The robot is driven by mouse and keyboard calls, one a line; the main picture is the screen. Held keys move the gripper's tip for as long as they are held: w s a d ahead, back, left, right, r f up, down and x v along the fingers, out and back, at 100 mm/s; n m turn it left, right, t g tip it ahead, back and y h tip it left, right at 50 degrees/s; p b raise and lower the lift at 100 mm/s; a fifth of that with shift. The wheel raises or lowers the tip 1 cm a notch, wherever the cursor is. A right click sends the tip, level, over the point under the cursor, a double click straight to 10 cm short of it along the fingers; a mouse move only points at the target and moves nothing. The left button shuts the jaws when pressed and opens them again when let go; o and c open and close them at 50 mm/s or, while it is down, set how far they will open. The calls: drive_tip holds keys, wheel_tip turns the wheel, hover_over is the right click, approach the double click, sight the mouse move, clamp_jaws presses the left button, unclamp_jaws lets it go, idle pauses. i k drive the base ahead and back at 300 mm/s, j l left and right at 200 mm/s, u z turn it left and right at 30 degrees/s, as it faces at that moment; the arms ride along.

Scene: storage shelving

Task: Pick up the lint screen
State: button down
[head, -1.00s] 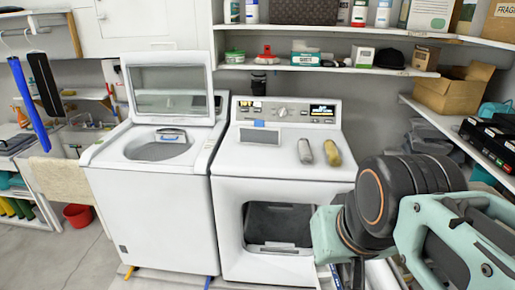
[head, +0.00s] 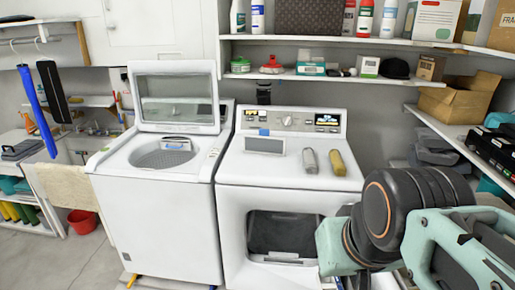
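A flat grey rectangular piece with a blue tab, which looks like the lint screen (head: 265,146), lies on top of the white front-loading dryer (head: 230,172), left of centre and below its control panel. A similar light framed piece with a blue part (head: 176,144) shows at the open mouth of the top-loading washer; I cannot tell exactly what it is. My arm fills the lower right, in front of the dryer's right side. My gripper's fingers do not show clearly, so I see neither their opening nor anything held.
The washer (head: 155,215) stands left of the dryer with its lid up. A grey cylinder (head: 310,161) and a yellow one (head: 338,163) stand or lie right of the lint screen. Shelves with bottles and a cardboard box (head: 457,101) are behind and right.

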sight(263, 143)
drive_tip(key=i+j+z, duration=0.1)
drive_tip(key=i+j, duration=0.15)
drive_tip(key=i, duration=0.25)
drive_tip(key=i+j, duration=0.3)
drive_tip(key=i, duration=0.25)
drive_tip(key=i+j+z, duration=0.15)
drive_tip(key=i+j, duration=0.15)
drive_tip(key=i, duration=0.2)
drive_tip(key=i+j, duration=0.35)
drive_tip(key=i, duration=0.15)
drive_tip(key=l, duration=0.2)
